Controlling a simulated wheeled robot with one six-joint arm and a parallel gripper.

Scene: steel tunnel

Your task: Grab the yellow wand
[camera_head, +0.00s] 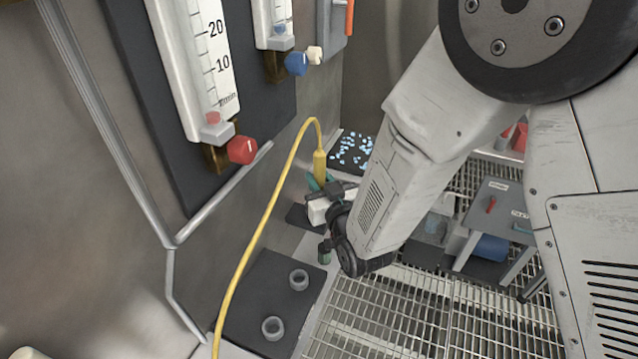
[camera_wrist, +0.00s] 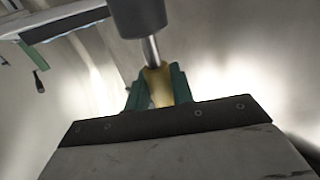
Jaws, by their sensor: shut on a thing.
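The yellow wand (camera_head: 319,164) hangs upright at the end of a yellow hose, which arches over its top in the head view. My gripper (camera_head: 321,184) is at the wand's lower part, with green fingers on it. In the wrist view, the yellow wand (camera_wrist: 158,86) sits between the two green fingers of my gripper (camera_wrist: 157,90), which is shut on it. A metal rod and a dark grey cylinder extend from the wand there. The wand's lower end is hidden by my gripper in the head view.
A dark mat (camera_head: 262,310) with two grey rings lies below. A black panel with blue bits (camera_head: 352,150) is behind the wand. Flow gauges with a red knob (camera_head: 242,150) and a blue knob (camera_head: 297,63) are on the left wall. A grey workbench (camera_head: 497,210) stands right, over grating.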

